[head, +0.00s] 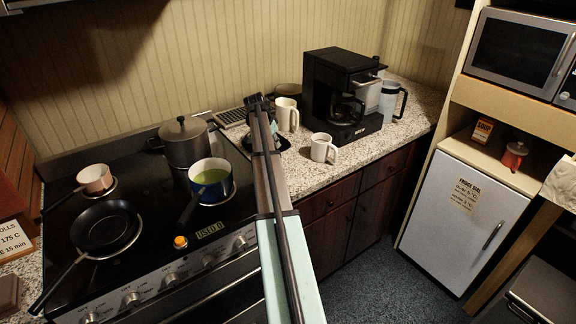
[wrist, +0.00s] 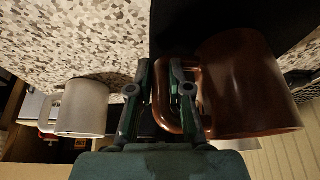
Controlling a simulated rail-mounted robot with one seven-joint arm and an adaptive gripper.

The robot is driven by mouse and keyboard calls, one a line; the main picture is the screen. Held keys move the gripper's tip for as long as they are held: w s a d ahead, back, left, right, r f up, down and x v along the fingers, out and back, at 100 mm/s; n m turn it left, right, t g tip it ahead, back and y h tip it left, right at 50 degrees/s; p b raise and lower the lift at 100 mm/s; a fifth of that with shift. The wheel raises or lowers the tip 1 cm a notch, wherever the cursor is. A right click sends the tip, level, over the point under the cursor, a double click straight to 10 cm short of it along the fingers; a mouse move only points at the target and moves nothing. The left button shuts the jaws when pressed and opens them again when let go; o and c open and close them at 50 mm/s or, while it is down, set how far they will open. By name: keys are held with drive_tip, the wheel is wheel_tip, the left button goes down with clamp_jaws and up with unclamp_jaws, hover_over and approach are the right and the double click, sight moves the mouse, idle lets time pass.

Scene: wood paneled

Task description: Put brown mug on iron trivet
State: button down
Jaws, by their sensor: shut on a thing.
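The brown mug (wrist: 245,85) is glossy and shows large at the right of the wrist view. My gripper (wrist: 176,105) is shut on its handle. In the head view my arm covers most of the gripper, and I cannot make out the mug clearly there. A dark flat piece (head: 284,143) shows on the counter beside the arm in the head view. It may be the iron trivet, but it is partly hidden and I cannot be sure.
White mugs (head: 323,148) (head: 287,114) stand near the black coffee maker (head: 340,95) on the granite counter (head: 312,174). A blue pot (head: 211,181), grey pot (head: 186,143) and black pan (head: 106,228) occupy the stove. A slatted rack (head: 231,117) lies near the wall.

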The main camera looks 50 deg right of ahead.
drive_tip(key=shift+f, duration=0.25)
drive_tip(key=c, duration=1)
unclamp_jaws()
drive_tip(key=v, duration=1.2)
